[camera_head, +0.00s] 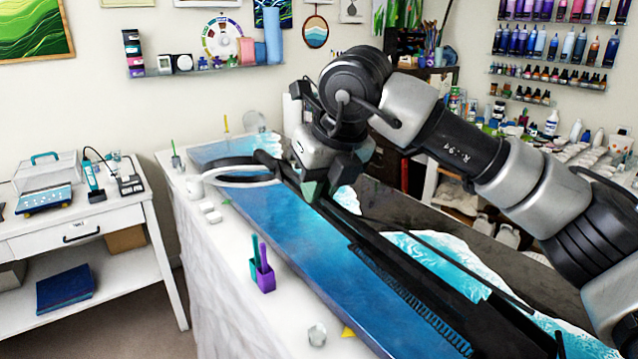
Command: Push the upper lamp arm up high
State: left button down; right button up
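The lamp has a white ring head (238,181) with a black mount at the left. Its long black arm (400,262) runs low over the blue resin slab from the head toward the lower right. A dark ribbed strip, like a spring, lies along it. My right gripper (325,190) points down at the arm's far part, close behind the lamp head. Its fingers overlap the arm in the picture; I cannot tell whether they touch it or how far apart they are. My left gripper is out of view.
The blue and white slab (300,250) covers most of the worktable. A purple cup (263,277) with sticks, a clear faceted piece (317,335) and white blocks (208,212) stand along its left edge. A white side table (75,235) stands at left, across open floor.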

aim_at(338, 204)
grip_shut()
jog(key=shift+r+b, duration=0.3)
jog(key=shift+r, duration=0.2)
jog(key=s+d+r+t+y+b, duration=0.1)
jog(key=s+r+t+b, duration=0.1)
jog(key=r, duration=0.6)
jog(key=s+d+r+t+y+b, duration=0.2)
jog(key=s+r+t+b, duration=0.1)
jog(key=r, duration=0.5)
jog(key=shift+t+y+b, duration=0.3)
jog(key=shift+t+b, duration=0.2)
jog(key=shift+b, duration=0.3)
jog(key=shift+s, duration=0.1)
jog(key=o, duration=0.6)
grip_release()
